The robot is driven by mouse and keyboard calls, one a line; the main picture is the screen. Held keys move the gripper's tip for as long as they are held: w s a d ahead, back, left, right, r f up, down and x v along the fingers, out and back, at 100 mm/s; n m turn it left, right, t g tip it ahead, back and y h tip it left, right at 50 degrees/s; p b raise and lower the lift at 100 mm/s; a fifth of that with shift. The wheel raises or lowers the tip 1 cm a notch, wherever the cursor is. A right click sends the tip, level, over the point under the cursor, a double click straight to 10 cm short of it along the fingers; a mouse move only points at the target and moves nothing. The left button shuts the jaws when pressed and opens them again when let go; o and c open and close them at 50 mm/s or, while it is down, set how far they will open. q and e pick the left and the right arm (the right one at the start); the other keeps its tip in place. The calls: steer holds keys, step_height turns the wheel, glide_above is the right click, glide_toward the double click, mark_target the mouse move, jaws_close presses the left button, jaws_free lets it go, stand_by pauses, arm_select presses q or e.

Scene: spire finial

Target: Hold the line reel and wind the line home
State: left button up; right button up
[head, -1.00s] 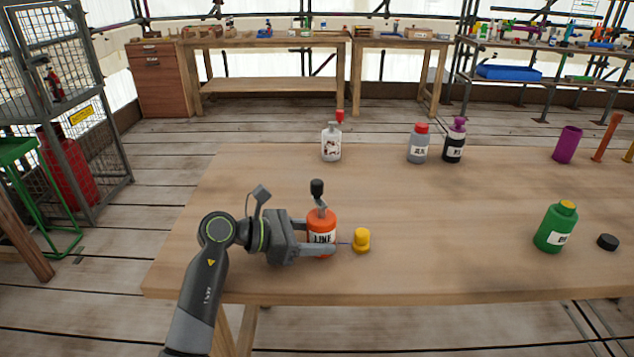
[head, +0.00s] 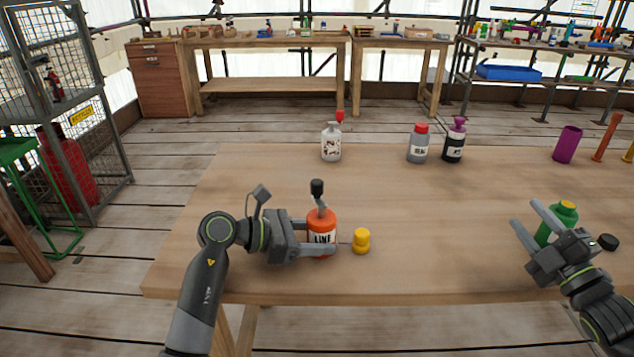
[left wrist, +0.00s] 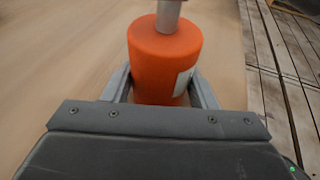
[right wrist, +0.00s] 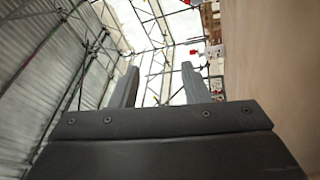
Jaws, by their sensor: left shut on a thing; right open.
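The orange line reel (head: 321,224), labelled LINE, stands upright on the table with a grey crank and a black knob (head: 317,187) on top. My left gripper (head: 318,235) is shut around the reel's body; the reel also fills the gap between the fingers in the left wrist view (left wrist: 165,65). A yellow piece (head: 361,240) stands just right of the reel, with a thin line showing between them. My right gripper (head: 526,216) is open and empty, over the table's right side, near the green bottle. The right wrist view shows nothing between its fingers (right wrist: 160,85).
The green bottle (head: 562,222) is partly behind my right gripper, with a black cap (head: 607,242) beside it. A white bottle (head: 331,146), a grey bottle (head: 418,146), a black bottle (head: 455,142) and a purple cup (head: 567,145) stand toward the back. The table's middle is clear.

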steer(key=w+a+m+g, duration=0.1)
steer(key=w+a+m, duration=0.3)
steer(key=w+m, duration=0.15)
steer(key=g+y, duration=1.1)
steer(key=g, duration=0.1)
glide_toward(317, 181)
steer(key=shift+n, duration=0.25)
steer(key=x, duration=1)
steer(key=shift+f, duration=0.2)
jaws_close()
steer(key=shift+t, duration=0.4)
